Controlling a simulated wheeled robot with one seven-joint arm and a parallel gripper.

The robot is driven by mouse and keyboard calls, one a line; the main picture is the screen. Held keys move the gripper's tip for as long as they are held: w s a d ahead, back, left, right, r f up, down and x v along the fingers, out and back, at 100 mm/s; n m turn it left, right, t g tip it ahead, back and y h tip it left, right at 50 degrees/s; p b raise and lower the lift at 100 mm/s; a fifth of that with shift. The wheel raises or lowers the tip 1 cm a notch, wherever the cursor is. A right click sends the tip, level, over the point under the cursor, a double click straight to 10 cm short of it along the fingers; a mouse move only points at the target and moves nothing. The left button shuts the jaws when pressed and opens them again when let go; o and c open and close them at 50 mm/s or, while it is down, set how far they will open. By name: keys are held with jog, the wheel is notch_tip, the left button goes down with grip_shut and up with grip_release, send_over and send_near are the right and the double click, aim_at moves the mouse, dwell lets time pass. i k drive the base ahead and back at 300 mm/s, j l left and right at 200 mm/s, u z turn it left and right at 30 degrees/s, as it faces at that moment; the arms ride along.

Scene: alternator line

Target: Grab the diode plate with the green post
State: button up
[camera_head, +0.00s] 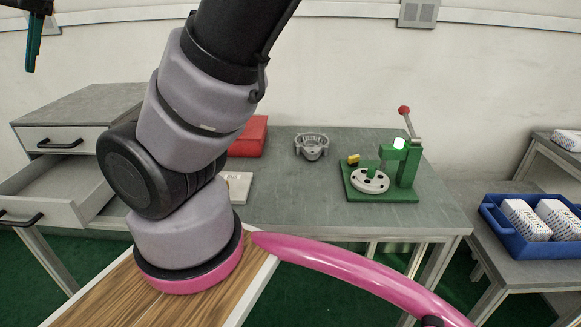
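I cannot pick out a diode plate with a green post for certain. On the grey workbench (290,205), a pale flat block or tray (239,188) is partly hidden behind my arm. At the right of the bench stands a green press (398,165) with a red-knobbed lever and a round grey disc with holes (370,180) on its base. What looks like my gripper (32,45) shows at the upper left corner, dark with teal fingers. It is cut off by the frame, high above the drawer cabinet and far from the press.
A red box (249,136) and a grey metal housing (312,145) sit at the back of the bench. A drawer cabinet (85,110) with an open drawer is at left. A blue crate (520,235) with white boxes is at right. The bench's front middle is clear.

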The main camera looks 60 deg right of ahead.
aim_at(369, 177)
jog(key=z, duration=0.45)
jog(key=k+z, duration=0.1)
jog(key=z, duration=0.8)
jog(key=k+z, duration=0.1)
jog(key=z, duration=0.85)
jog(key=k+l+z, duration=0.1)
jog(key=z, duration=0.35)
jog(key=l+u, duration=0.3)
jog(key=l, duration=0.65)
jog(key=k+l+u, duration=0.1)
jog(key=l+u, duration=0.15)
jog(key=l, duration=0.65)
